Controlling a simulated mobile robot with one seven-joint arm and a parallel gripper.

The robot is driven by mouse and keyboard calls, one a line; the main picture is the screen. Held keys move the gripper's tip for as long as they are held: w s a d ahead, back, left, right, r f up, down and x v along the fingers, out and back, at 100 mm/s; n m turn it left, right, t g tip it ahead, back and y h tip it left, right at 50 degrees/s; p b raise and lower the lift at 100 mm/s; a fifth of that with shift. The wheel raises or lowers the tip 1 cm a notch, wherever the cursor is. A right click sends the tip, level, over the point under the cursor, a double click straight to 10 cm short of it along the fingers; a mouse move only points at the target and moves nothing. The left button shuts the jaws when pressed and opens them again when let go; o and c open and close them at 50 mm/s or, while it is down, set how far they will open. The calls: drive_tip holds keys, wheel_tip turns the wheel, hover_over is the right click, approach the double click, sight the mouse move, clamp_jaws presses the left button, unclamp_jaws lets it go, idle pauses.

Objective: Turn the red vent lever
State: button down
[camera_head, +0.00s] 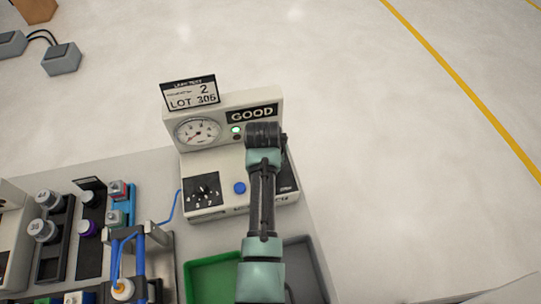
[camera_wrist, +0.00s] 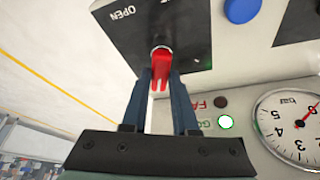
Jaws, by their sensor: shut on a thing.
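The red vent lever (camera_wrist: 160,68) sticks out from a dark panel (camera_wrist: 150,32) marked OPEN in the wrist view. My gripper (camera_wrist: 161,76) has its two dark blue fingers on either side of the lever, shut on it. In the head view my arm hides the lever and my fingers. The grey test box (camera_head: 215,165) that bears the panel stands on the bench, with a GOOD sign, a lit green lamp (camera_wrist: 225,122) and a pressure gauge (camera_wrist: 294,126). The lamp marked FAIL (camera_wrist: 221,102) is dark. A blue button (camera_wrist: 242,9) is beside the panel.
A green tray (camera_head: 197,272) and a grey tray (camera_head: 318,262) lie in front of the box. Racks with fittings (camera_head: 60,235) and a fixture with blue tubes (camera_head: 140,245) stand to the left. The floor at the right is clear.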

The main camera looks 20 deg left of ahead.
drive_tip(key=m, duration=0.2)
drive_tip(key=m+h, duration=0.1)
drive_tip(key=m, duration=0.1)
drive_tip(key=shift+d+h, duration=0.2)
drive_tip(key=shift+h, duration=0.1)
idle(0.5)
drive_tip(key=c, duration=0.7)
unclamp_jaws()
drive_tip(key=b+v, duration=0.1)
drive_tip(key=v, duration=1.2)
drive_tip(key=shift+w+r, duration=0.1)
drive_tip(key=shift+w, duration=0.05)
